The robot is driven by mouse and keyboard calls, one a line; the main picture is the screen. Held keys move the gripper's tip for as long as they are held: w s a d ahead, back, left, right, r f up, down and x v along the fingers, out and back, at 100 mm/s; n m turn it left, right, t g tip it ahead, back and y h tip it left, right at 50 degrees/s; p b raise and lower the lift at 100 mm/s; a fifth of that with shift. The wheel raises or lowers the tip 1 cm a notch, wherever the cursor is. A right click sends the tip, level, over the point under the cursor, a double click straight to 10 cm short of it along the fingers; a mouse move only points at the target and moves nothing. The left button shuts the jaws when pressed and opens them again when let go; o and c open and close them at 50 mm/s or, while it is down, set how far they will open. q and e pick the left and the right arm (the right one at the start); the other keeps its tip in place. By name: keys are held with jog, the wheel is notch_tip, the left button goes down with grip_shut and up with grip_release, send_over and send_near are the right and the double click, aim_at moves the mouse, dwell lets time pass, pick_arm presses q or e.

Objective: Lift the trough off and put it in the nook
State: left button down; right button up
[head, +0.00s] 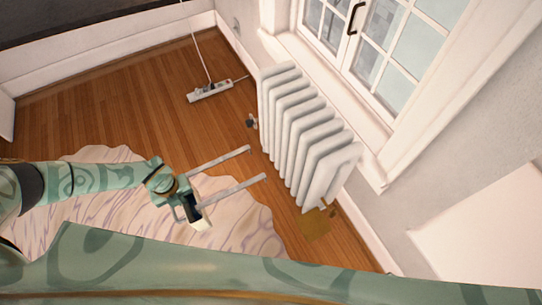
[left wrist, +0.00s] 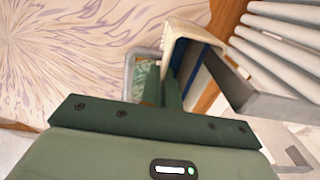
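My left gripper (head: 183,210) is in front of the radiator in the head view. In the left wrist view its two dark green fingers (left wrist: 163,92) are close together, with the wall of a cream, open thing between them. This cream thing (left wrist: 185,33) has a dark blue inner side and appears to be the trough; in the head view only a small pale part (head: 204,220) shows at the gripper. Two pale grey bars (head: 235,187) run from there towards the radiator; I cannot tell what carries them. My right gripper is not in view. I cannot make out the nook.
A white ribbed radiator (head: 305,130) stands under the window (head: 372,45). A power strip (head: 209,92) with a cord lies on the wooden floor. A pale patterned rug (head: 245,222) lies below my left arm. A grey-rimmed container (left wrist: 130,75) shows beside the fingers. Open floor lies at upper left.

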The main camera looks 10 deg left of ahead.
pick_arm(q)
jog(key=shift+s+a+r+p, duration=0.3)
jog(key=shift+s+a, duration=0.25)
jog(key=shift+a, duration=0.25)
jog(key=shift+s+a+r+p, duration=0.15)
jog(key=shift+s+a+p, duration=0.35)
jog(key=shift+a, duration=0.3)
jog(key=shift+s+a+r+p, duration=0.2)
jog(key=shift+s+a+p, duration=0.1)
jog(key=shift+s+a, duration=0.6)
jog(key=shift+w, duration=0.15)
